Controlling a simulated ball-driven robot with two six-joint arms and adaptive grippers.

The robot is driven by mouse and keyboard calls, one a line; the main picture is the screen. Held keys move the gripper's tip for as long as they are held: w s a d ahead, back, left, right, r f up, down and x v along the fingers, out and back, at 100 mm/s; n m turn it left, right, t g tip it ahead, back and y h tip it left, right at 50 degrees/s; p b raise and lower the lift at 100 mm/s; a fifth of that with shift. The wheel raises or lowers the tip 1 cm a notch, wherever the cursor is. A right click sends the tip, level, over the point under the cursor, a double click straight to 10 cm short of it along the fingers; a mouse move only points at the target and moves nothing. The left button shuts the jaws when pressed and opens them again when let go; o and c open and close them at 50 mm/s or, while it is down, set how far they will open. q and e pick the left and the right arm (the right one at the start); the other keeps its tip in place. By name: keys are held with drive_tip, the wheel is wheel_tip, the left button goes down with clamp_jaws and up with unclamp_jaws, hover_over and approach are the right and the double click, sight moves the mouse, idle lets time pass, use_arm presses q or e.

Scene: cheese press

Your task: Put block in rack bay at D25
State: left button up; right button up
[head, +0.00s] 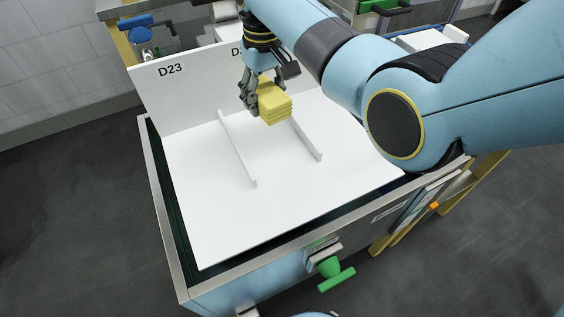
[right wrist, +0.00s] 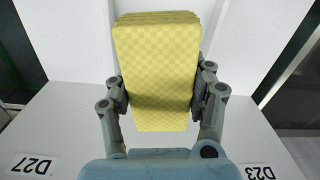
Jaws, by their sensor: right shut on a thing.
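The yellow block (head: 274,104), with a checked surface and layered edges, is held by my right gripper (head: 252,95). In the right wrist view the block (right wrist: 157,70) sits between the two grey fingers, which are shut on its sides. The white rack (head: 205,215) has a back panel labelled D23 at the left; a second label beginning with D is mostly hidden behind my right arm. The block is over the middle bay, between two low dividers (head: 237,150) (head: 306,140). I cannot tell whether it touches the floor. My left gripper is not in view.
The right wrist view shows labels D27 (right wrist: 34,164) and D23 (right wrist: 257,172) upside down. The rack's left bay and front area are bare. A metal-rimmed cabinet (head: 165,215) surrounds the rack, with a green handle (head: 336,275) at its front.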

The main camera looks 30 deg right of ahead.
drive_tip(key=shift+w+a+r+m, duration=0.25)
drive_tip(key=shift+w+a+r, duration=0.05)
drive_tip(key=shift+a, duration=0.15)
drive_tip(key=shift+w+a+r+m, duration=0.25)
drive_tip(key=shift+a, duration=0.45)
drive_tip(key=p, duration=0.3)
hover_over(285, 168)
drive_tip(key=shift+m, duration=0.3)
drive_tip(key=f, duration=0.6)
drive_tip(key=shift+w+f, duration=0.2)
drive_tip(key=shift+f, duration=0.05)
drive_tip(key=shift+s+f, duration=0.15)
drive_tip(key=shift+f, duration=0.05)
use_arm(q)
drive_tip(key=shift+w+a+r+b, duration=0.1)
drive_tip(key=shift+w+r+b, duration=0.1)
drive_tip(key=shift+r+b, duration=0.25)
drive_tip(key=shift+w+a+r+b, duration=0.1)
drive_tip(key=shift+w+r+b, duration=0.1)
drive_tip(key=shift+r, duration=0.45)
use_arm(e)
drive_tip(key=shift+f, duration=2)
drive_tip(key=shift+f, duration=0.15)
drive_tip(key=o, duration=1.5)
drive_tip(key=shift+s, duration=0.1)
drive_tip(key=shift+c, duration=0.2)
